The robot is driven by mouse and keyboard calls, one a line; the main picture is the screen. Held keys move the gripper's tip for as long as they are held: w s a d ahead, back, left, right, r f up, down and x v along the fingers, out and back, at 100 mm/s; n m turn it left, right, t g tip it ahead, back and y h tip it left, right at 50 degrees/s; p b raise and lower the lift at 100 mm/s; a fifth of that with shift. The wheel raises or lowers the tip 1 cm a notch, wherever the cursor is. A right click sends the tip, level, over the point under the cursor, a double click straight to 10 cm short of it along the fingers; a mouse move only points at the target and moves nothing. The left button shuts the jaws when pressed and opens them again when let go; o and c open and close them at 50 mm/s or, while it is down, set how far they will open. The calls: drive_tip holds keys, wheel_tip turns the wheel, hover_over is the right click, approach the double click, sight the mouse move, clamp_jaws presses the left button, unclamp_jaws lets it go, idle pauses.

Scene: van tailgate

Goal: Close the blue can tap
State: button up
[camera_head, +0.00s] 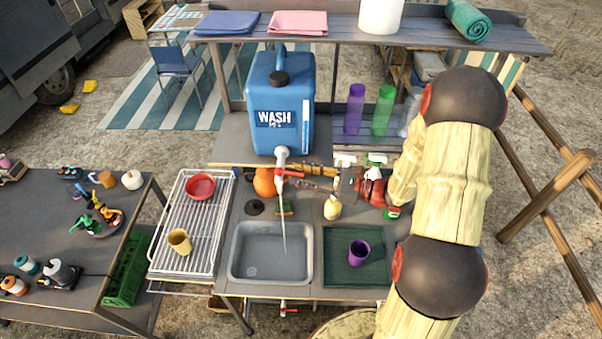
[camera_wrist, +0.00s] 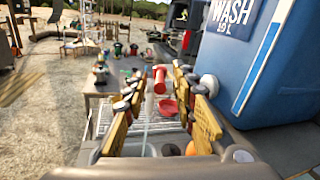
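The blue can (camera_head: 262,103), marked WASH, stands upright on a shelf behind the sink. Its tap (camera_head: 282,156) has a white body and a red lever (camera_head: 289,173), which points right toward my gripper. A thin stream of water (camera_head: 284,225) runs from the tap down into the sink (camera_head: 250,262). My gripper (camera_head: 307,176) is just right of the tap. In the wrist view its two yellow-brown fingers (camera_wrist: 158,85) are apart, with the red lever (camera_wrist: 160,78) showing between them near the tips. I cannot tell whether either finger touches it. The blue can (camera_wrist: 250,60) fills the right side there.
A dish rack (camera_head: 172,240) with a red bowl (camera_head: 200,186) and yellow cup (camera_head: 179,241) stands left of the sink. A purple cup (camera_head: 359,252) sits on the green mat right of it. Bottles (camera_head: 332,207) stand near my arm. A shelf (camera_head: 340,35) hangs above.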

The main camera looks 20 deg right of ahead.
drive_tip(key=shift+c, duration=1.4)
drive_tip(key=c, duration=0.4)
clamp_jaws()
